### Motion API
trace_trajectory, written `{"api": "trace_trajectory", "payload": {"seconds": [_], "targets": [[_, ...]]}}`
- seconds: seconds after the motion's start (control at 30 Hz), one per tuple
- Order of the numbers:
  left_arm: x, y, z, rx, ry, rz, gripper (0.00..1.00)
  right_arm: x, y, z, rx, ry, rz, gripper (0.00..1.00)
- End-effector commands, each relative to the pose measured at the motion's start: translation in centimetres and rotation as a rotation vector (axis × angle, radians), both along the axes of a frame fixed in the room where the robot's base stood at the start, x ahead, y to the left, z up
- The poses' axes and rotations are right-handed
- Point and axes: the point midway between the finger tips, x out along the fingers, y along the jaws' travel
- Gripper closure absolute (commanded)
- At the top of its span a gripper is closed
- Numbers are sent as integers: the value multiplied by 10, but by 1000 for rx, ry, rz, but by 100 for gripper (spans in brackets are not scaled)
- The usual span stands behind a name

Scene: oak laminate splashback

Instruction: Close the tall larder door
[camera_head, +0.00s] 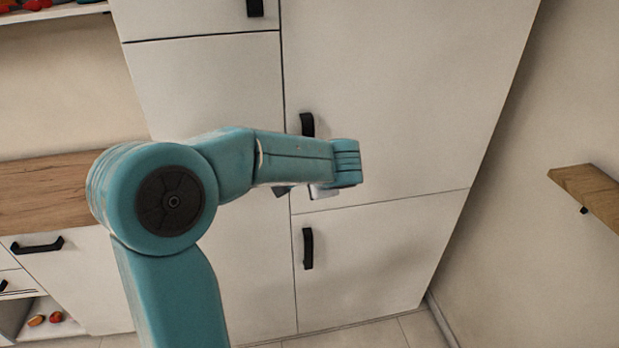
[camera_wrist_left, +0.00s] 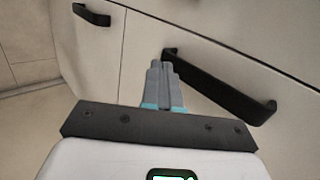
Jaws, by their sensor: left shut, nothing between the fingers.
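The tall larder door (camera_head: 400,90) is a large off-white panel in the head view, with a black bar handle (camera_head: 307,124) near its lower left corner. It looks flush with the panels around it, with only thin seams showing. In the left wrist view, my left gripper (camera_wrist_left: 160,68) is shut and empty. Its fingertips are beside one end of the door's handle (camera_wrist_left: 222,88); whether they touch the handle or the door I cannot tell.
Below is a smaller door (camera_head: 385,250) with its own black handle (camera_head: 308,248). A wooden worktop (camera_head: 50,190) and drawers are at the left. A wooden ledge (camera_head: 590,195) juts in at the right. Floor shows between the cabinet and right wall.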

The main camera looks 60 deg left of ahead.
Motion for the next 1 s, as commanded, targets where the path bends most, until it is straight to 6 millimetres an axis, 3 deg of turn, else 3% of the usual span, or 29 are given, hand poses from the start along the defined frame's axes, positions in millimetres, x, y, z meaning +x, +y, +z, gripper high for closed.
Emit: {"api": "trace_trajectory", "payload": {"seconds": [0.6, 0.9, 1.0], "targets": [[-23, -61, 63, -1, -1, -3, 100, 0, 0, -9, 0, 0, 0, 100], [-27, -67, 67, -3, 2, -2, 100, 0, 0, -9, 0, 0, 0, 100], [-20, -74, 55, -27, 17, -24, 100, 0, 0, -9, 0, 0, 0, 100]]}}
